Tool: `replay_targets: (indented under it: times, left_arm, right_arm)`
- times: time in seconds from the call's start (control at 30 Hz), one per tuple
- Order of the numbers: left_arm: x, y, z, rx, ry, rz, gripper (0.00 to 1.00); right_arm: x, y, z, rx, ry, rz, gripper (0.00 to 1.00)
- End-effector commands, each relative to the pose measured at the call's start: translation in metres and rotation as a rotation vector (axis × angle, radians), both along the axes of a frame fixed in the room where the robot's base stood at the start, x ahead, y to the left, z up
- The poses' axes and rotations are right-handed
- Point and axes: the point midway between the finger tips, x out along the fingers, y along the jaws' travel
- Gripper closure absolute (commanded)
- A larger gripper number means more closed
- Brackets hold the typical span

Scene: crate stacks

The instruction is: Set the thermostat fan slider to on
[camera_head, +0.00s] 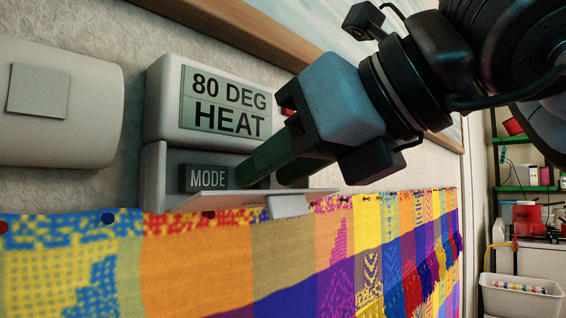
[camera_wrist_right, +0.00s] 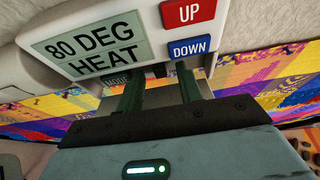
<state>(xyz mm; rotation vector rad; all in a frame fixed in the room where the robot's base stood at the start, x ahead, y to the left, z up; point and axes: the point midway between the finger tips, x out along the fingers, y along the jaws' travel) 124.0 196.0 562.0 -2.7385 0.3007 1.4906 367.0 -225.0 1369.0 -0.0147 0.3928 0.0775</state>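The thermostat (camera_head: 157,95) is a white box on the wall with a display (camera_head: 226,103) reading "80 DEG HEAT". Its lower cover (camera_head: 290,205) is folded down, exposing a recess with a dark MODE button (camera_head: 208,178). My right gripper (camera_head: 272,178) reaches in from the upper right, its two dark green fingers apart, tips at the recess right of MODE. The right wrist view shows the fingers (camera_wrist_right: 160,85) straddling a small dark piece (camera_wrist_right: 159,70) below the display; I cannot tell whether it is the fan slider. The fan slider's position is hidden. My left gripper is not in view.
Red UP (camera_wrist_right: 188,11) and blue DOWN (camera_wrist_right: 190,49) buttons sit beside the display. A white rounded box (camera_head: 60,105) is on the wall to the left. A colourful woven hanging (camera_head: 200,265) is pinned just below the thermostat. Shelves (camera_head: 525,188) and a white bin (camera_head: 521,298) stand far right.

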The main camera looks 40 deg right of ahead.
Motion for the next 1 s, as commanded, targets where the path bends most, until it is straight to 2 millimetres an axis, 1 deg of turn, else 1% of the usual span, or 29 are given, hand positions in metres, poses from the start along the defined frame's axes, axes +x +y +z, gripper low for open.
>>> replay_targets:
  times: [0.1, 0.37, 0.67, 0.9, 1.0]
  left_arm:
    - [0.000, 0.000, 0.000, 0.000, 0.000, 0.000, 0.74]
    - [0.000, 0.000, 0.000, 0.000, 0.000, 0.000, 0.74]
    - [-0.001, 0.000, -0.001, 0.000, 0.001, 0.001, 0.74]
    - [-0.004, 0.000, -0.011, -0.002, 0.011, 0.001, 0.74]
    - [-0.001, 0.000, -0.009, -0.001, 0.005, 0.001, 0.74]
  right_arm:
    - [0.000, 0.000, 0.000, 0.000, 0.000, 0.000, 0.65]
    - [0.000, 0.000, 0.000, -0.001, 0.000, 0.000, 0.99]
    - [0.000, -0.001, 0.000, 0.000, -0.001, 0.000, 1.00]
    - [0.002, -0.022, -0.001, 0.003, -0.002, -0.001, 1.00]
    - [0.001, -0.024, 0.000, 0.000, -0.001, 0.000, 1.00]
